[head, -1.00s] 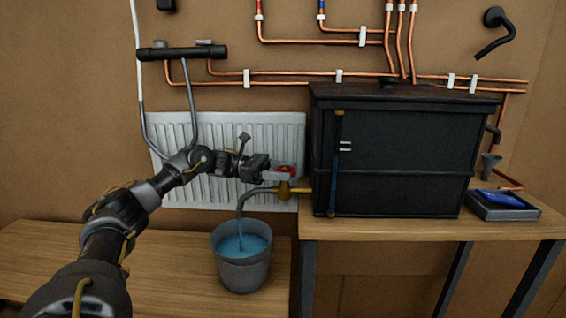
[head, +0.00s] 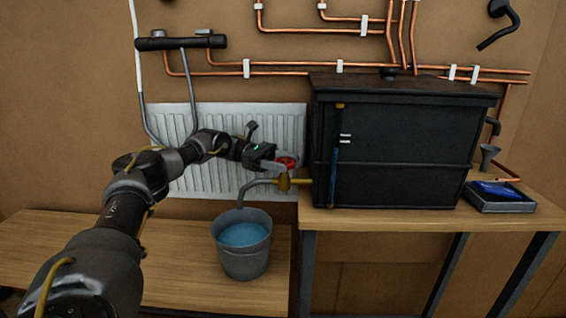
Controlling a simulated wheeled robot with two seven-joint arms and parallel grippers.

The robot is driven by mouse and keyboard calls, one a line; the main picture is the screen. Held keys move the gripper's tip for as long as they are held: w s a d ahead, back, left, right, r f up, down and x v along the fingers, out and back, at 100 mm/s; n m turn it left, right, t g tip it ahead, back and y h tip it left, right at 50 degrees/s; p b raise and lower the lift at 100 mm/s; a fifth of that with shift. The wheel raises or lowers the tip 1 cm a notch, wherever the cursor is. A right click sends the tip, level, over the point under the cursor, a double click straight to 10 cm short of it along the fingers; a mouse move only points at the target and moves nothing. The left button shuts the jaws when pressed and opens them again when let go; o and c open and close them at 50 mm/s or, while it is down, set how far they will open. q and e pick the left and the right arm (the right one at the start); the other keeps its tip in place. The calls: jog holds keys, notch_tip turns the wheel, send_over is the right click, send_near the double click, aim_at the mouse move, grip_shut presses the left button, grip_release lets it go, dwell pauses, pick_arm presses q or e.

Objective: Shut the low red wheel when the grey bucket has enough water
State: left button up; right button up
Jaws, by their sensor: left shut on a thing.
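The red wheel (head: 287,161) sits on a brass valve (head: 284,182) at the left side of the black tank. My left gripper (head: 277,165) is shut on the wheel and hides part of it. A grey spout (head: 252,184) bends down from the valve to just over the grey bucket (head: 244,262). The bucket stands upright on the low wooden bench and holds blue water (head: 243,234), with its surface below the rim. I see no stream between spout and water. My right gripper is out of view.
The black tank (head: 400,145), with a blue sight tube (head: 334,165) on its front, stands on the higher bench (head: 400,220). A white radiator (head: 215,180) is behind my left arm. A tray with blue cloth (head: 500,203) is at right. The low bench (head: 185,275) is clear left of the bucket.

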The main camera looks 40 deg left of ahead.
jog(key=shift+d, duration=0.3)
pick_arm(q)
jog(key=o, duration=1)
jog(key=shift+d, duration=0.1)
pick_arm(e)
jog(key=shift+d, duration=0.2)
pick_arm(q)
jog(key=shift+a, duration=0.3)
jog(key=s+a+b, duration=0.1)
jog(key=a+b, duration=0.1)
jog(key=a, duration=0.4)
jog(key=shift+a+b, duration=0.4)
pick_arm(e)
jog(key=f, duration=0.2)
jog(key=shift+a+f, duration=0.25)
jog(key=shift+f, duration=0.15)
pick_arm(q)
jog(key=shift+s+r, duration=0.1)
